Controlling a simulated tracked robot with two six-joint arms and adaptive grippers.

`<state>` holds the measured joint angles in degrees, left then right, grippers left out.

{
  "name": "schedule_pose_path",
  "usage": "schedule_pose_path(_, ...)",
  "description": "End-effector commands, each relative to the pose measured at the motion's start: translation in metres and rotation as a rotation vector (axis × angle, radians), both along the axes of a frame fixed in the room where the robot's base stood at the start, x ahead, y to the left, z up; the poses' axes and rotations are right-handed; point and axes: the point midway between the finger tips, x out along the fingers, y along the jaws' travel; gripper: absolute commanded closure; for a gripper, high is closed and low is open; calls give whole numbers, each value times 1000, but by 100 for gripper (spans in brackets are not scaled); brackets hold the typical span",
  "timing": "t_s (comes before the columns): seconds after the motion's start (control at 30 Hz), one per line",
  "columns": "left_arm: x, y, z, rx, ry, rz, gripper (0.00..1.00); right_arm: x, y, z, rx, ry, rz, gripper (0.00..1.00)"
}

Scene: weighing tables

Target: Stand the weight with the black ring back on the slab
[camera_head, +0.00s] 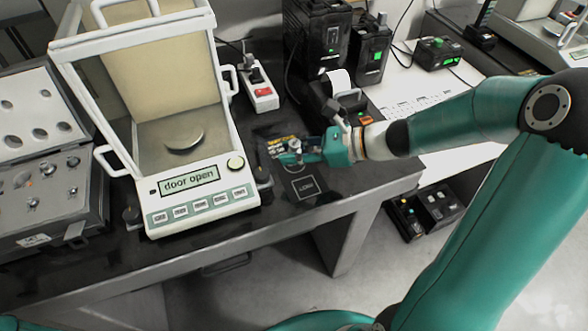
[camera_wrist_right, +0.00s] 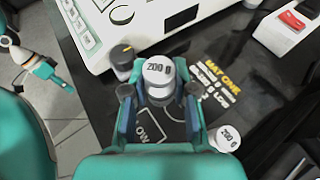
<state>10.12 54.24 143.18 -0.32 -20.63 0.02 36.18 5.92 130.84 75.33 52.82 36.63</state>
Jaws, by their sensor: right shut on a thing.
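In the right wrist view my right gripper (camera_wrist_right: 158,92) is shut on a silver weight marked 200 g (camera_wrist_right: 158,72), held upright between the fingertips. A second weight marked 200 g (camera_wrist_right: 228,138) stands apart, to the right of the fingers. The dark slab area (camera_head: 305,187) bears a white outlined square and yellow and white lettering, partly hidden by my gripper. In the head view my right gripper (camera_head: 285,157) is low over it. My left gripper (camera_wrist_right: 47,73) shows small in the wrist view; its jaws are unclear.
A white balance (camera_head: 205,200) reading "door open" stands left of my gripper, with a round pan (camera_head: 184,140) inside. An open weight case (camera_head: 45,195) is at far left. A power strip (camera_head: 262,92) and black devices (camera_head: 318,40) stand behind. The table's front edge is close.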

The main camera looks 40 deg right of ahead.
Motion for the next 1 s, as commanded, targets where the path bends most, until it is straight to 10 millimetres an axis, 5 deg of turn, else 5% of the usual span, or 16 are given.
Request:
schedule_pose_path(0.43, 0, 0, -13, 0, 0, 0, 60, 0, -1, -49, 2, 2, -1, 100)
schedule_pose_path(0.87, 0, 0, -17, 0, 0, 0, 60, 0, -1, -56, -1, -2, -1, 100)
schedule_pose_path(0.9, 0, 0, -15, 0, 0, 0, 60, 0, -1, -55, -1, -1, -1, 68)
schedule_pose_path(1.0, 0, 0, -15, 0, 0, 0, 60, 0, -1, -55, -1, -1, -1, 52)
